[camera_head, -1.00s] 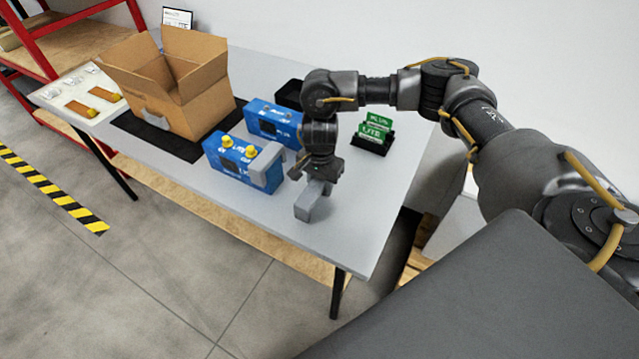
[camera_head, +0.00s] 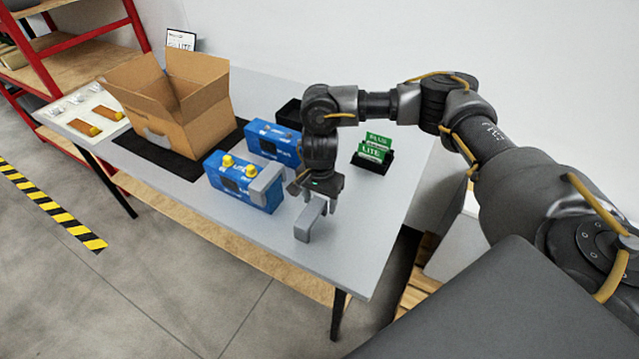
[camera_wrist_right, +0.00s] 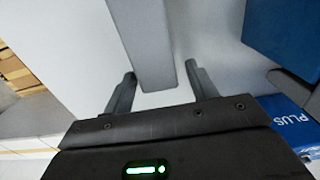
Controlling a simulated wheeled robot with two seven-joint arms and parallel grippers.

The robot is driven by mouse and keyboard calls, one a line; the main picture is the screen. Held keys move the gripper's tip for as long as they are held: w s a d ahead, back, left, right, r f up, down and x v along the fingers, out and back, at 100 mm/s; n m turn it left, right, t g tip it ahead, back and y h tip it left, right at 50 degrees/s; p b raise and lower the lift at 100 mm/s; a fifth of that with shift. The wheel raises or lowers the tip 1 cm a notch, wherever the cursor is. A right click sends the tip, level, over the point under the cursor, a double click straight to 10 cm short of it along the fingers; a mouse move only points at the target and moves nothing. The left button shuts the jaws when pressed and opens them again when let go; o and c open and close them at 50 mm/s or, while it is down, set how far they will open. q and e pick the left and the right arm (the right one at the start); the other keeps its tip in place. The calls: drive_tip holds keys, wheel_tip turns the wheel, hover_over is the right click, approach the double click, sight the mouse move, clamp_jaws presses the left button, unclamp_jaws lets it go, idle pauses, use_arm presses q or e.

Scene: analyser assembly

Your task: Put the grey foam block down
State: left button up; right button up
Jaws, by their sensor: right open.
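The grey foam block (camera_head: 304,232) rests on the table near its front edge, to the right of the front blue analyser (camera_head: 235,187). My right gripper (camera_head: 314,198) is over the block's far end. In the right wrist view, the open fingers (camera_wrist_right: 160,86) lie on either side of the block's end (camera_wrist_right: 141,40), with gaps visible on both sides. Another grey foam piece (camera_head: 266,184) sits on the right end of the front analyser. My left gripper is not in view.
A second blue analyser (camera_head: 268,142) stands behind. An open cardboard box (camera_head: 190,112) stands on a dark mat (camera_head: 152,146) at left. Green cards (camera_head: 372,150) stand in a black holder behind right. The tabletop right of the block is clear.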

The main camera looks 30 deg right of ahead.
wheel_tip(320, 180, up, 11)
drive_tip(key=shift+f+b, duration=0.15)
drive_tip(key=shift+b, duration=0.15)
drive_tip(key=shift+a, duration=0.15)
idle(0.4)
